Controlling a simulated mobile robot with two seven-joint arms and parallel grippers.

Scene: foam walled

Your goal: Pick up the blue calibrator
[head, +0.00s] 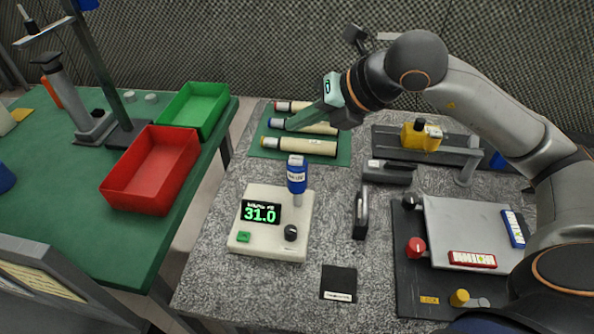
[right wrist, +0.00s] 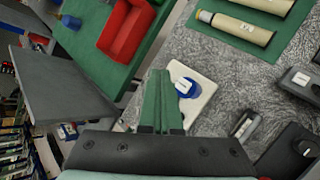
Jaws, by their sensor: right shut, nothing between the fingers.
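The blue calibrator (head: 297,176) is a small blue cylinder with a white label. It stands upright on a thin metal stem at the back of a white meter box (head: 262,247) with a green 31.0 readout. In the right wrist view the blue calibrator (right wrist: 186,86) shows from above, just right of my fingers. My right gripper (head: 290,124) has long green fingers, shut and empty. In the head view they point left across the cream tubes, behind and above the calibrator and apart from it. In the right wrist view the right gripper (right wrist: 160,74) is also closed. My left gripper is out of view.
Several cream tubes (head: 305,146) lie on a green mat behind the meter. Dark clamp-like pieces (head: 361,215) and a grey plate with knobs (head: 470,225) stand to the right. A red tray (head: 150,170) and a green tray (head: 196,108) sit on the left table, across a gap.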

